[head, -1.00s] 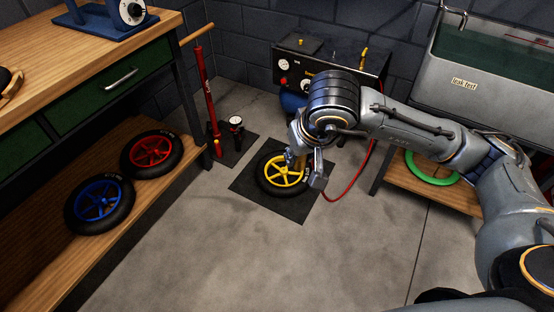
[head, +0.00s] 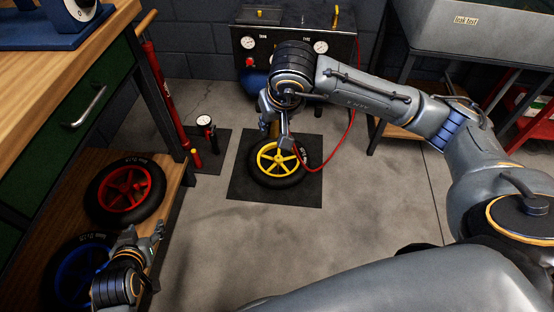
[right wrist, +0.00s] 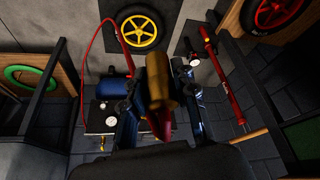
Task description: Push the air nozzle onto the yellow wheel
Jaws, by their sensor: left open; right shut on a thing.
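The yellow wheel (head: 277,159) with a black tyre lies flat on a black mat (head: 246,192) on the floor. It also shows at the top of the right wrist view (right wrist: 139,31). My right gripper (head: 274,136) is over the wheel's far part in the head view. In the right wrist view it is shut on the brass air nozzle (right wrist: 158,84), which has a red part. The nozzle is hidden in the head view, and I cannot tell whether it touches the wheel. My left gripper (head: 157,238) is open and empty beside the wooden shelf.
A red hose (head: 345,140) runs from the compressor panel (head: 270,48) toward my right gripper. A red wheel (head: 124,192) and a blue wheel (head: 75,275) lie on the shelf. A red pump (head: 165,95) and a gauge (head: 205,123) stand left of the mat. The front floor is clear.

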